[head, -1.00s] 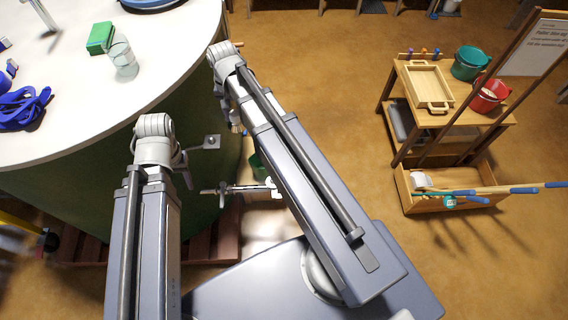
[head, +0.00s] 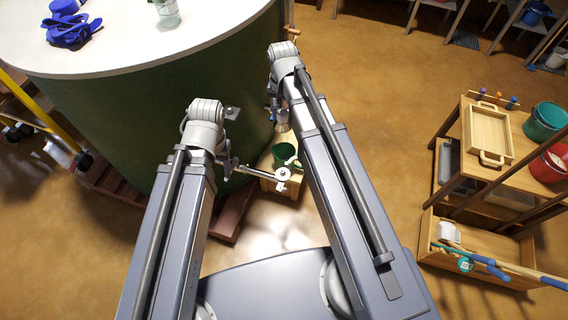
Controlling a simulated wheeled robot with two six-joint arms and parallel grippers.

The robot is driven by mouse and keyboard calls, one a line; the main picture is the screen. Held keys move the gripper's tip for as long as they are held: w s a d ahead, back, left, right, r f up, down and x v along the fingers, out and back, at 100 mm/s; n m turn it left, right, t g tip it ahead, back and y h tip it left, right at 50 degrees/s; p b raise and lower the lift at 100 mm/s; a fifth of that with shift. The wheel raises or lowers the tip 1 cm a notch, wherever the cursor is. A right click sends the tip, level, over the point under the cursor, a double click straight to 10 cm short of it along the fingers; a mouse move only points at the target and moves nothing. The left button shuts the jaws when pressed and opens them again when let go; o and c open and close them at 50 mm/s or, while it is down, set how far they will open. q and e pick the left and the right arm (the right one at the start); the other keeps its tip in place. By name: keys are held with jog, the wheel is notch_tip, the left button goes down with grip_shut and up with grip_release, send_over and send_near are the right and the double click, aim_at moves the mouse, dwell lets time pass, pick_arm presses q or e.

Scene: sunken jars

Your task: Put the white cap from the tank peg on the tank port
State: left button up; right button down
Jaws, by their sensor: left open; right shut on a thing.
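The tank (head: 120,125) is the large dark green drum with a pale top, at the upper left of the head view. A small grey plate (head: 232,113) shows against its side, just right of my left wrist. A thin pale bar with a round whitish end (head: 283,174) shows lower down between my arms; I cannot tell if this is the port. My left gripper (head: 226,172) is open, mostly hidden behind its arm near the tank wall. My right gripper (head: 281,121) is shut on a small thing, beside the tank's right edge. I cannot clearly make out the white cap or the peg.
A green bucket (head: 284,154) stands on a wooden box (head: 286,186) low by the tank. A wooden cart (head: 470,170) stands at the right. Floor between is clear.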

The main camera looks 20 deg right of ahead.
notch_tip(320, 180, down, 25)
jog(key=n+b, duration=0.1)
jog(key=b, duration=2.1)
jog(key=shift+f+b, duration=0.2)
jog(key=shift+b, duration=0.2)
notch_tip(320, 180, down, 5)
jog(key=b, duration=0.5)
jog(key=shift+f+b, duration=0.7)
jog(key=shift+b, duration=0.05)
jog(key=shift+f+b, duration=0.3)
jog(key=shift+f, duration=0.05)
